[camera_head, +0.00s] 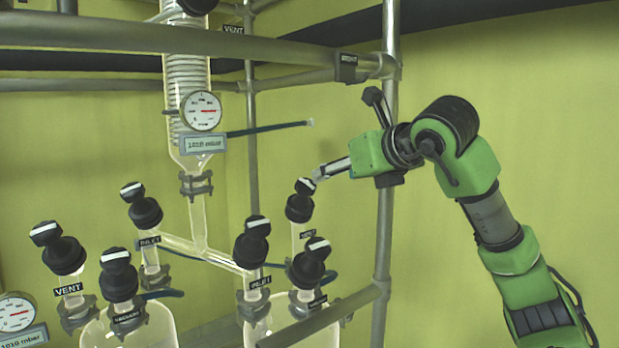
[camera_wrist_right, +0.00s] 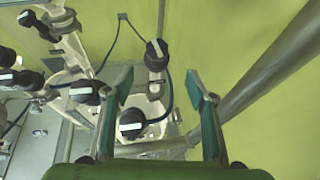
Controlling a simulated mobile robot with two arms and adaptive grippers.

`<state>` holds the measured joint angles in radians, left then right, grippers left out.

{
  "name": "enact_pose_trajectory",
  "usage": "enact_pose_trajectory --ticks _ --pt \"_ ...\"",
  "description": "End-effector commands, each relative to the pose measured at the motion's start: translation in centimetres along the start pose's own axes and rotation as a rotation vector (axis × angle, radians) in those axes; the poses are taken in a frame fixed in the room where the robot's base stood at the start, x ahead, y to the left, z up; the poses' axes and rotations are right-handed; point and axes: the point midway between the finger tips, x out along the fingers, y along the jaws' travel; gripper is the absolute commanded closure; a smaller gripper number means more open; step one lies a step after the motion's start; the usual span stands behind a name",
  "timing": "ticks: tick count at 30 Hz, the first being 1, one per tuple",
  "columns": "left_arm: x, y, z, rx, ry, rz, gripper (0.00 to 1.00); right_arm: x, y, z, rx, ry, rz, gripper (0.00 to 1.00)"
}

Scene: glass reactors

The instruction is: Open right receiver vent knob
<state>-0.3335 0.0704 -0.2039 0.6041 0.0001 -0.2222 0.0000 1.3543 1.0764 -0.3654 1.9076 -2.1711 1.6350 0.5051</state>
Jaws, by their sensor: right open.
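The right receiver vent knob (camera_head: 300,203) is black with a white mark on top. It stands on a glass neck with a VENT label below. My right gripper (camera_head: 319,173) is just right of and slightly above this knob, fingers pointing left at it. In the right wrist view, the open fingers (camera_wrist_right: 158,80) have nothing between them that I can see gripped. A black knob with a white bar (camera_wrist_right: 156,54), which looks like the vent knob, shows just beyond and between the fingertips. Whether a finger touches it I cannot tell. My left gripper is out of view.
Other black knobs stand close by, including the inlet knob (camera_head: 252,243) and a front knob (camera_head: 309,263). A vertical steel post (camera_head: 384,235) and horizontal rails (camera_head: 330,315) frame the reactors. A pressure gauge (camera_head: 201,111) hangs on the column at upper left.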

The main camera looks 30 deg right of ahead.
Motion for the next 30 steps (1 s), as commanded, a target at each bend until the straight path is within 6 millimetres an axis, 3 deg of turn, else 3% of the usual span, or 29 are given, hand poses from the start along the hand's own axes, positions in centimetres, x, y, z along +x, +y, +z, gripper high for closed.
enact_pose_trajectory --ticks 5,9,12,16,21,25,30 --pt "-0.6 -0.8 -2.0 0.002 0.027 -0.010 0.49 1.0 0.0 0.3 0.008 0.003 -0.016 0.49" --pt "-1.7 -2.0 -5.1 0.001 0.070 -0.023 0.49 3.3 0.0 0.3 0.007 0.007 -0.014 0.49" --pt "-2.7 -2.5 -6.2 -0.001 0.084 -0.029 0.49 5.4 -0.1 0.4 0.007 0.007 -0.013 0.49" --pt "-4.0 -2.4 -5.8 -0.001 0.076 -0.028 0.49 8.2 -0.1 0.4 0.007 0.007 -0.012 0.49" --pt "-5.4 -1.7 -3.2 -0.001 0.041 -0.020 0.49 11.3 -0.1 0.4 0.007 0.005 -0.013 0.49" --pt "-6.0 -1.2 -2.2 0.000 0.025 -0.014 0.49 12.8 -0.2 0.4 0.007 0.002 -0.013 0.49" --pt "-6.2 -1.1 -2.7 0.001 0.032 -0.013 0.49 13.7 -0.2 0.2 0.006 0.001 -0.012 0.49"
